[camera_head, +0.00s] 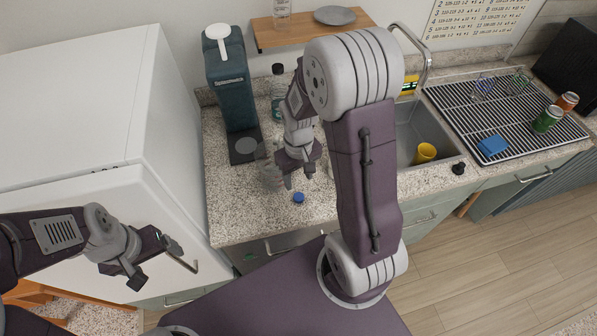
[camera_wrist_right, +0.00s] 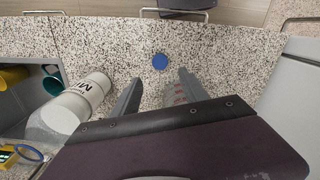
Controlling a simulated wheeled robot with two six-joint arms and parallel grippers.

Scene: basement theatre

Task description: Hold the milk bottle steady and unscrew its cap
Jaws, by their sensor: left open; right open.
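A blue cap (camera_head: 298,197) lies loose on the speckled counter near its front edge. It also shows in the right wrist view (camera_wrist_right: 160,61), just beyond my fingertips. The milk bottle (camera_wrist_right: 85,97), pale with dark lettering, is beside my right gripper toward the sink in that view. Its top is not clear, and my right arm mostly hides it in the head view. My right gripper (camera_head: 299,178) points down above the counter behind the cap, open and empty. My left gripper (camera_head: 150,262) is open and empty, off the counter in front of the white fridge.
A clear glass vessel (camera_head: 268,172) stands left of my right gripper, near the dark coffee machine (camera_head: 232,85). A dark-capped bottle (camera_head: 278,90) stands behind. The sink (camera_head: 410,120) holds a yellow cup (camera_head: 426,152). The drying rack (camera_head: 500,115) is at right.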

